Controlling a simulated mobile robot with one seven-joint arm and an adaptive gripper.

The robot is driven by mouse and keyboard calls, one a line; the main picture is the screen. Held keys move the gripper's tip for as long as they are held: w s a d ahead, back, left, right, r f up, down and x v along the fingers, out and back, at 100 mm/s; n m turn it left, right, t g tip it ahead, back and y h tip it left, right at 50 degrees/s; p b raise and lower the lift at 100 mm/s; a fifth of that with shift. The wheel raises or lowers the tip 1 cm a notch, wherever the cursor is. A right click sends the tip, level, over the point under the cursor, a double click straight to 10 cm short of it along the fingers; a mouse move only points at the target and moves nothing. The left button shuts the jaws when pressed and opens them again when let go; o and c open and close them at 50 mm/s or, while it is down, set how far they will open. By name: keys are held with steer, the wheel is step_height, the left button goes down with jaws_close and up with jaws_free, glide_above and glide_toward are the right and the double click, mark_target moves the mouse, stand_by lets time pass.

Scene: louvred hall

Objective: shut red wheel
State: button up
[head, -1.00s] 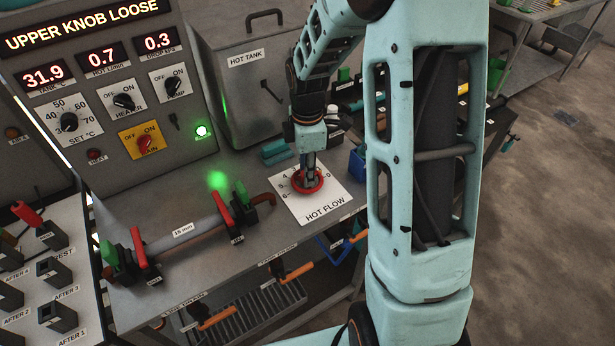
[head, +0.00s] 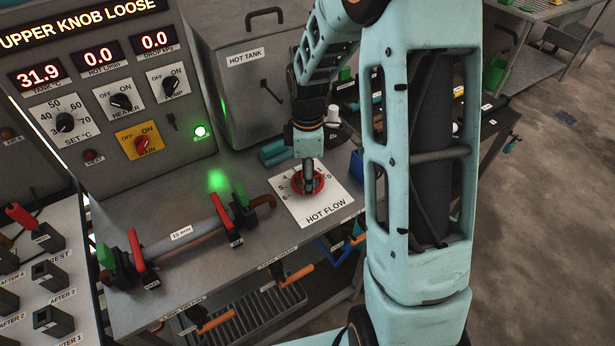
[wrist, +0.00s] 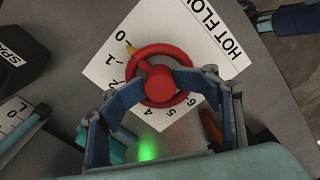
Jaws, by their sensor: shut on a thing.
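The red wheel (head: 319,185) lies on the white HOT FLOW card (head: 325,205) on the bench, and it also shows in the wrist view (wrist: 152,50). Its yellow pointer (wrist: 131,50) stands at the 0 mark. My gripper (head: 308,176) points down onto the wheel from above. In the wrist view its two fingers (wrist: 158,82) close in on the wheel from both sides of the red hub and are shut on it. The fingers cover part of the rim. The hot flow readout (head: 101,58) shows 0.0.
The hot tank (head: 258,95) stands behind the card. A pipe with red levers and green parts (head: 185,238) runs left of it. The control panel (head: 110,120) reads UPPER KNOB LOOSE. A dark block (wrist: 15,62) sits near the wheel in the wrist view.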

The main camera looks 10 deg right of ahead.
steer(key=shift+s, duration=0.15)
step_height(320, 180, up, 7)
steer(key=p, duration=0.5)
steer(key=shift+r+p, duration=0.2)
steer(key=shift+p, duration=0.1)
step_height(320, 180, up, 12)
stand_by(0.6)
steer(key=shift+f, duration=0.1)
steer(key=shift+c, duration=0.6)
stand_by(0.8)
